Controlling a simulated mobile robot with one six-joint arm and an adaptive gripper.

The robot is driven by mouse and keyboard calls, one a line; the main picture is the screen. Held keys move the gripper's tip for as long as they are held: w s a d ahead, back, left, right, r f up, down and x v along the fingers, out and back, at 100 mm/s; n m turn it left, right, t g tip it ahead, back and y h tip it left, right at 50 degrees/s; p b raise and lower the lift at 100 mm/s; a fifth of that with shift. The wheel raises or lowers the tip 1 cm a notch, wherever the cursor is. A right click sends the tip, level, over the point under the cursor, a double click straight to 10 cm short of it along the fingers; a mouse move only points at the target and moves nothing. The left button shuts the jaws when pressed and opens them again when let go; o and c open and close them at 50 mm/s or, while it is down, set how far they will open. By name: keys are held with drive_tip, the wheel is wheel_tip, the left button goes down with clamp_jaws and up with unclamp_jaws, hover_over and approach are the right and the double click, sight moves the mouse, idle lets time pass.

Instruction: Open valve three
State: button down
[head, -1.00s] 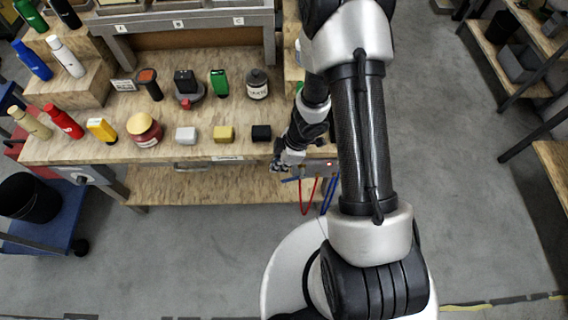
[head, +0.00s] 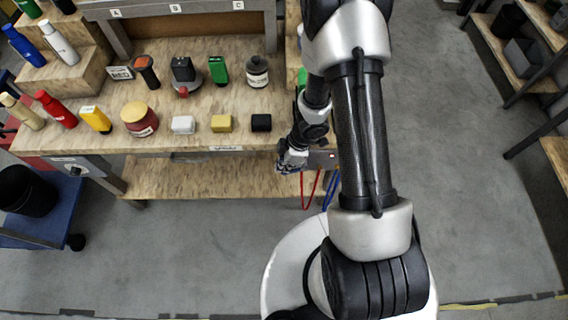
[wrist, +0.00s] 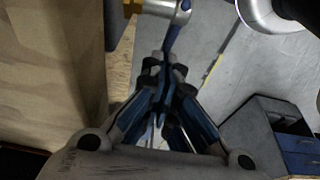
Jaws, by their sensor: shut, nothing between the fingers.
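My gripper (head: 290,160) is at the front edge of the workbench, beside a small grey panel (head: 322,158). In the wrist view its fingers (wrist: 165,72) are together, with nothing seen between them. A blue lever (wrist: 174,38) lies just beyond the fingertips, under a silver pipe fitting (wrist: 165,8) with a brass-coloured part. The fingertips overlap the lever's lower end in the picture; I cannot tell whether they touch. In the head view a red strip (head: 312,188) and a blue strip (head: 331,188) hang below the panel. No valve number is readable.
The workbench (head: 215,100) carries bottles, jars and small blocks. A blue cart (head: 50,215) with a black bin (head: 27,190) stands at the left. Shelves (head: 525,85) stand at the right. The grey floor (head: 460,200) between is clear.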

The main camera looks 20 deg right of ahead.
drive_tip(key=shift+a+h+p, duration=0.15)
drive_tip(key=shift+h+p, duration=0.25)
drive_tip(key=shift+p, duration=0.1)
drive_tip(key=shift+f, duration=0.75)
wheel_tip(320, 180, up, 13)
drive_tip(key=a+p, duration=0.1)
drive_tip(key=p, duration=1)
drive_tip(key=shift+w, duration=0.15)
drive_tip(key=shift+r, duration=0.1)
